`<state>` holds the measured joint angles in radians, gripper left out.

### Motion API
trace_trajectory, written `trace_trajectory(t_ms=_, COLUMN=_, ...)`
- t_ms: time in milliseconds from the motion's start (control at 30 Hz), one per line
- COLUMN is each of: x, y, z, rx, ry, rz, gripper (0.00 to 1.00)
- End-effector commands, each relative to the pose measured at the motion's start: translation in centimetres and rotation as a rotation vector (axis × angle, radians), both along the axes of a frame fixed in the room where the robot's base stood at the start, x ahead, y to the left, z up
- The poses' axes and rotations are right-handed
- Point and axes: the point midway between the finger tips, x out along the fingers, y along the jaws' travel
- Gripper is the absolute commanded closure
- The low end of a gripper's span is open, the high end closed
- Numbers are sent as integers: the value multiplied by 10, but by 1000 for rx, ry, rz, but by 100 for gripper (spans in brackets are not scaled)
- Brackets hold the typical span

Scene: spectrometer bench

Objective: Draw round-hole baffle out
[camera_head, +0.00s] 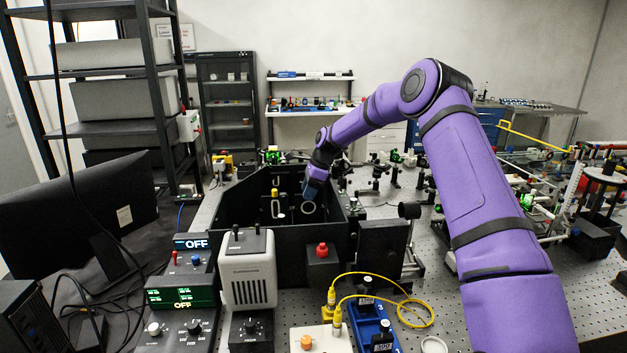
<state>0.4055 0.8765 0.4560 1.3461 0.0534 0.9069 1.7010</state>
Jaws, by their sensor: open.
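The round-hole baffle (308,208) shows as a pale ring inside the black open-topped box (238,229), towards its right side. My gripper (310,194) is at the end of the purple arm and reaches down over the box, just above the ring. It is small and dark in the view. Its jaws are open, and I cannot tell whether they touch the baffle. The baffle's lower edge is hard to make out against the dark box.
Other inserts with pale slot openings (276,209) stand left of the ring in the box. A grey device (247,272) and a red-knobbed black block (322,262) stand at the box's front. Optics crowd the perforated bench (455,325) to the right.

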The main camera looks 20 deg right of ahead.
Motion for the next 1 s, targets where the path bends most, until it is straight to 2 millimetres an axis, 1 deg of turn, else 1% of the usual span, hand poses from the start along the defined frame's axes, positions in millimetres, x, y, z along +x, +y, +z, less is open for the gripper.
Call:
trace_trajectory(t_ms=33, x=1, y=3, z=-6, rx=1, ry=2, rz=1, gripper=50)
trace_trajectory(t_ms=200, x=2, y=7, z=-16, rx=0, ry=-1, rz=2, gripper=50)
trace_trajectory(t_ms=533, x=2, y=8, z=-19, rx=0, ry=0, rz=1, gripper=50)
trace_trajectory(t_ms=567, x=2, y=8, z=-19, rx=0, ry=0, rz=1, gripper=52)
trace_trajectory(t_ms=600, x=2, y=8, z=-19, rx=0, ry=0, rz=1, gripper=62)
trace_trajectory(t_ms=767, x=2, y=8, z=-19, rx=0, ry=0, rz=1, gripper=98)
trace_trajectory(t_ms=800, x=2, y=8, z=-19, rx=0, ry=0, rz=1, gripper=100)
trace_trajectory(t_ms=1000, x=2, y=8, z=-17, rx=0, ry=-1, rz=1, gripper=100)
